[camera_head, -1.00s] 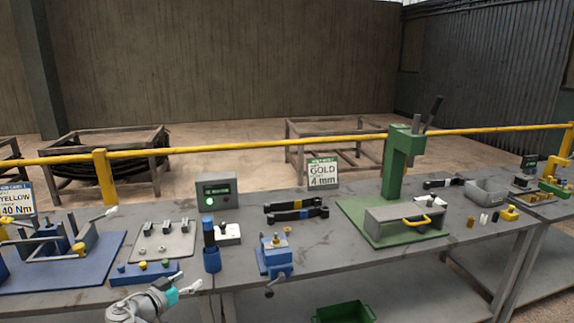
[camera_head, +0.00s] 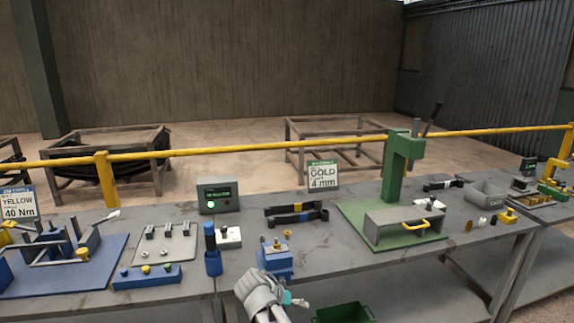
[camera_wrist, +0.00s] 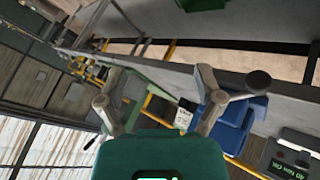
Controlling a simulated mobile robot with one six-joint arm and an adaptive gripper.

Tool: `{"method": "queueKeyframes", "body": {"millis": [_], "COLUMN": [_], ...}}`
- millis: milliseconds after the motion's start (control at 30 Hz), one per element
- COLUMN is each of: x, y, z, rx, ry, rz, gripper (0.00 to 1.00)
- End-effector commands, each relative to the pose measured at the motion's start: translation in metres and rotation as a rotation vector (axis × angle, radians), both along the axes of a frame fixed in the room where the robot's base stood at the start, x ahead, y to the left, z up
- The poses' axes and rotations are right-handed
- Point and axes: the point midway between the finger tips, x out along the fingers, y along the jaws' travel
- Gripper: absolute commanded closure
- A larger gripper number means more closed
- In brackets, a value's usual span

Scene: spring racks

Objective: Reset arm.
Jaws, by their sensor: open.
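My gripper (camera_head: 292,300) shows at the front edge of the bench in the head view, just in front of the blue vise (camera_head: 275,260). It is grey with a teal part and is partly cut by the arm. In the wrist view my gripper (camera_wrist: 165,85) has its two grey fingers spread wide apart, with nothing between them. The blue vise (camera_wrist: 238,125) lies behind the right finger there. The wrist view is tilted.
A green bin (camera_head: 345,314) sits below. A yellow rail (camera_head: 250,145) runs behind.

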Motion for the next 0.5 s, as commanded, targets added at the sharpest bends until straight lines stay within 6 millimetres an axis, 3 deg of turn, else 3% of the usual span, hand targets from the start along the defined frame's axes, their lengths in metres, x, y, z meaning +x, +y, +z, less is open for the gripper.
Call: {"method": "queueKeyframes", "body": {"millis": [100,500], "x": [-0.012,-0.054], "y": [-0.032,-0.105], "z": [-0.005,-0.019], "rx": [0.051,0.284], "ry": [0.095,0.347], "rz": [0.001,0.078], "gripper": [0.14,0.14]}}
